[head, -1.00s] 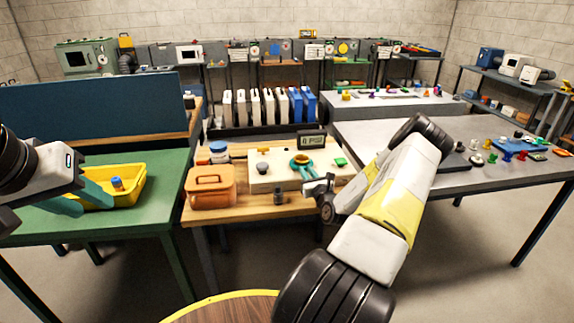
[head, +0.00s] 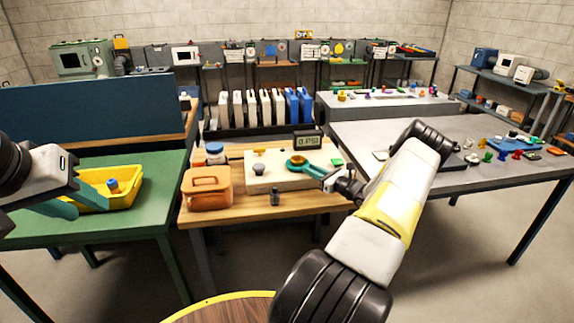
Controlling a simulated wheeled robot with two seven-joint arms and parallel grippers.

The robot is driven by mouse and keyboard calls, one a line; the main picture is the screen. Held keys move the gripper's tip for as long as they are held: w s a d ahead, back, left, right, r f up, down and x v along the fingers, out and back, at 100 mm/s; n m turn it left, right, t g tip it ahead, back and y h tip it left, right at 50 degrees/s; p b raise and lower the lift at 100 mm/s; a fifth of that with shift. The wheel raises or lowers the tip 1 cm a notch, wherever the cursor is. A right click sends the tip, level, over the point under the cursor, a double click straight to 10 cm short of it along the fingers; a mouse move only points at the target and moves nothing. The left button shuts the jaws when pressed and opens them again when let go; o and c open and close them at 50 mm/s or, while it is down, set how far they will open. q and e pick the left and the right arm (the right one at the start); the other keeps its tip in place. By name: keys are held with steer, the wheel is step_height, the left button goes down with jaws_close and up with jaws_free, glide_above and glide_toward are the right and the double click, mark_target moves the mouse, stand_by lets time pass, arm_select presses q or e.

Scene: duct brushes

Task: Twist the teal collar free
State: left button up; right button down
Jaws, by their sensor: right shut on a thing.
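The teal collar (head: 292,161) is a ring around an orange-yellow centre on top of a cream box (head: 262,184), on the wooden bench. My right gripper (head: 312,169) reaches in from the right and is shut on the collar. A teal length joins the ring to the gripper's wrist; at this size I cannot tell finger from collar there. My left gripper (head: 78,200) is at the far left over the green table, its teal fingers apart and empty, beside the yellow tray.
A yellow tray (head: 132,194) with an orange-and-blue piece stands on the green table (head: 125,225). An orange box (head: 207,190), a dark small cylinder (head: 275,198) and a small display (head: 307,142) surround the cream box. A grey table (head: 480,180) with small parts is at right.

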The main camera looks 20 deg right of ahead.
steer(key=shift+w+d+n+g+y, duration=0.2)
steer(key=shift+d+n+g+y, duration=0.3)
steer(key=shift+y, duration=0.3)
steer(key=shift+w+d+n+g+y, duration=0.2)
steer(key=shift+n+g+y, duration=0.25)
steer(key=shift+n+y, duration=0.3)
steer(key=shift+w+d+n+g+y, duration=0.15)
steer(key=shift+d+n+g+y, duration=0.3)
steer(key=shift+y, duration=0.4)
steer(key=c, duration=1.3)
jaws_free()
steer(key=shift+d, duration=0.1)
steer(key=v, duration=0.7)
steer(key=shift+s+d, duration=0.2)
